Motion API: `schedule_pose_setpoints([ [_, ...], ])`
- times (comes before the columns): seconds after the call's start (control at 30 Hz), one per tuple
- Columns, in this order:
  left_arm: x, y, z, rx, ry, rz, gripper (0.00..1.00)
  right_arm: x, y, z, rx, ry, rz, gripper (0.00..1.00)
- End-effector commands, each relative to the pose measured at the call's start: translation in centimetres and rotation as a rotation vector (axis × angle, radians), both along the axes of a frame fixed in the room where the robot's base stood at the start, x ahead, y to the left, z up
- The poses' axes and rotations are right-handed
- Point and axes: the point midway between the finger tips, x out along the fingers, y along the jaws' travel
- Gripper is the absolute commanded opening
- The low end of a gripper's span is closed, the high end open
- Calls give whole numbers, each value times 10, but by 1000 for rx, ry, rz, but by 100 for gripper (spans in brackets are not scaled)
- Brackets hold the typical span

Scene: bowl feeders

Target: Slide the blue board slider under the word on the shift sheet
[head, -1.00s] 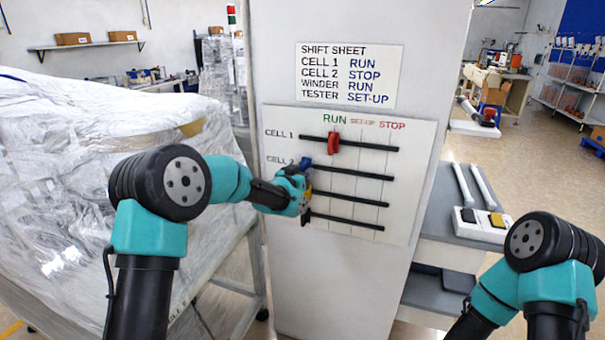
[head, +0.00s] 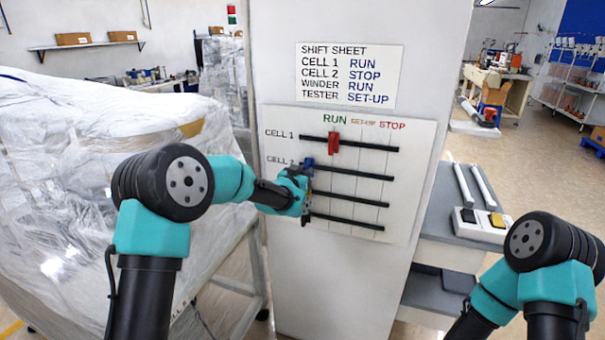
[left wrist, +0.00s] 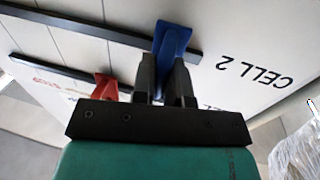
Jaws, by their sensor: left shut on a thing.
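The blue slider (head: 307,163) sits at the left end of the CELL 2 track on the white board (head: 400,222), left of the RUN column. My left gripper (head: 303,175) is shut on it; the left wrist view shows the fingers (left wrist: 166,82) on either side of the blue slider (left wrist: 173,40). The shift sheet (head: 350,76) above the board reads STOP for CELL 2. STOP heads the board's right column. The gripper hides the left parts of the lower tracks. My right gripper is out of view; only its arm shows at lower right.
The red slider (head: 333,144) stands on the CELL 1 track just above, under RUN, and shows in the left wrist view (left wrist: 105,86). The CELL 2 track (head: 355,174) is clear to its right end. A plastic-wrapped mass (head: 70,190) fills the left.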

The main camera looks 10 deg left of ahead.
Motion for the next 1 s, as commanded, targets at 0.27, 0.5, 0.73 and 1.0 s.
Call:
schedule_pose_setpoints([
  [0.27, -13, -60, -3, 0, 7, -10, 0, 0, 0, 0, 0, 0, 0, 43],
  [0.5, -28, -134, -3, 1, 8, -12, 0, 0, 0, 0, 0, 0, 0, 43],
  [0.73, -41, -199, -4, 2, 9, -10, 0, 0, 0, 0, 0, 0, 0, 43],
  [1.0, -49, -240, -4, 2, 9, -6, 0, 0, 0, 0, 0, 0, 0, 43],
])
